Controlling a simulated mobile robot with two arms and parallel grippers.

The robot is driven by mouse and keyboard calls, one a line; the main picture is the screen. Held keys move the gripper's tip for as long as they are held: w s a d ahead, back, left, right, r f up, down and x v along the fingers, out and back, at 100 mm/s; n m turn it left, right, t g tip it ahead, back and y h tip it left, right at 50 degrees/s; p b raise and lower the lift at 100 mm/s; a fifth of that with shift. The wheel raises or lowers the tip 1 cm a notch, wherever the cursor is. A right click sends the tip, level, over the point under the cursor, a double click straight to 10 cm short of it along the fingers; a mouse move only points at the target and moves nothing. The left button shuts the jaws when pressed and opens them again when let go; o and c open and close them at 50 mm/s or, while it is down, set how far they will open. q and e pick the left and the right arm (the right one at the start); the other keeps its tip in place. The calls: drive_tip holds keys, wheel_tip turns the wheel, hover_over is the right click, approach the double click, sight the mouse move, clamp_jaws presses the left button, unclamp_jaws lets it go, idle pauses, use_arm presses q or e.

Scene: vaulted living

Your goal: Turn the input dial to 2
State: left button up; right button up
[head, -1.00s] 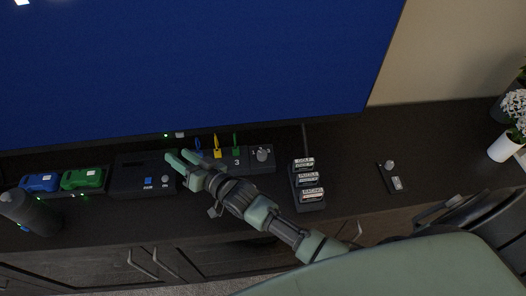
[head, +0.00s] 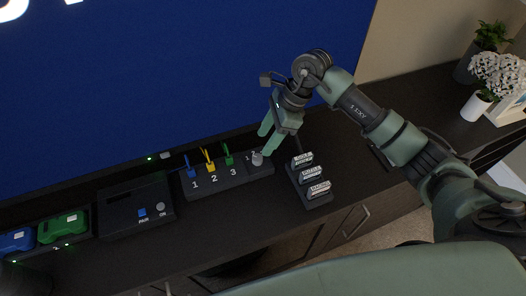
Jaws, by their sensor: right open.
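The input dial (head: 257,158) is a small light grey knob at the right end of a dark switch box (head: 228,182). The box carries the numbers 1, 2 and 3 with blue, yellow and green plugs behind them. Small digits show above the dial, partly hidden, and I cannot tell where the dial points. My right gripper (head: 267,143) comes down from above with its green fingers open, just above and beside the dial. Whether a finger touches the dial I cannot tell. My left gripper is out of view.
A rack of labelled blocks (head: 314,188) stands close to the right of the box. A black console (head: 135,208) with a blue button and blue and green controllers (head: 63,227) are to the left. The big screen (head: 140,80) rises behind. White flowers (head: 497,75) stand far right.

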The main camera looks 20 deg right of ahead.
sight(258, 157)
drive_tip(key=x, duration=0.5)
drive_tip(key=d+p+x, duration=0.1)
drive_tip(key=x, duration=0.1)
drive_tip(key=shift+a+f, duration=0.2)
drive_tip(key=shift+f, duration=0.25)
clamp_jaws()
